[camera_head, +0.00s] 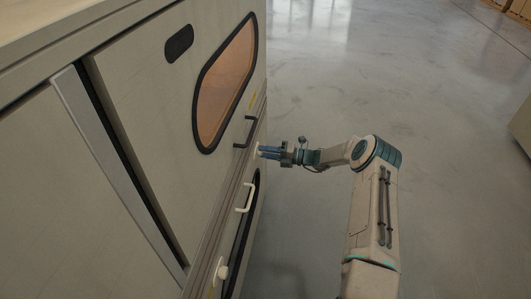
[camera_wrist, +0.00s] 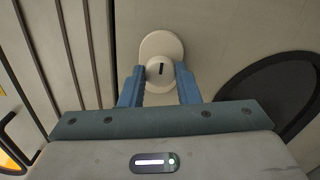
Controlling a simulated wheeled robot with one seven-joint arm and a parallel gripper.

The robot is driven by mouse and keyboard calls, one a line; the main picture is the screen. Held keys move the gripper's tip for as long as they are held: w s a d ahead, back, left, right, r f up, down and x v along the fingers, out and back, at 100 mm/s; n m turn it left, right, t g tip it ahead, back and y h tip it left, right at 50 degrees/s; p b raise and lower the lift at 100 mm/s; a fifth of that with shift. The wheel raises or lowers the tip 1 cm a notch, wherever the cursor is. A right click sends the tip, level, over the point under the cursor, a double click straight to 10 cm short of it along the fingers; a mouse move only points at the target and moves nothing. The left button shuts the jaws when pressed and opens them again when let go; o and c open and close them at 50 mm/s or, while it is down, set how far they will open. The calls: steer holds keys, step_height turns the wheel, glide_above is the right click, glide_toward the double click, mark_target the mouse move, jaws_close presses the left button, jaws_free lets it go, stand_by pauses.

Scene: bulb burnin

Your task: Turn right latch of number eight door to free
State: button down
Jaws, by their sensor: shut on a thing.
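A cream round latch knob (camera_wrist: 160,72) with a dark slot mark on its face sits on an oval cream plate (camera_wrist: 161,42) in the wrist view. The dark mark stands about upright in that picture. My gripper (camera_wrist: 160,85) has its two blue fingers on either side of the knob and is shut on it. In the head view my gripper (camera_head: 265,152) reaches the cabinet face from the right, and the latch there is mostly hidden by the fingers. No door number is readable.
The cabinet door has an amber window (camera_head: 226,83). A dark handle (camera_head: 246,132), a cream handle (camera_head: 246,196) and another cream knob (camera_head: 222,271) are on the cabinet face. Open grey floor (camera_head: 330,70) lies to the right.

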steer(key=c, duration=1.1)
jaws_free()
steer(key=shift+d, duration=0.1)
steer(key=p+v, duration=0.1)
steer(key=v, duration=1.2)
steer(key=shift+d+p, duration=0.3)
steer(key=shift+d, duration=0.05)
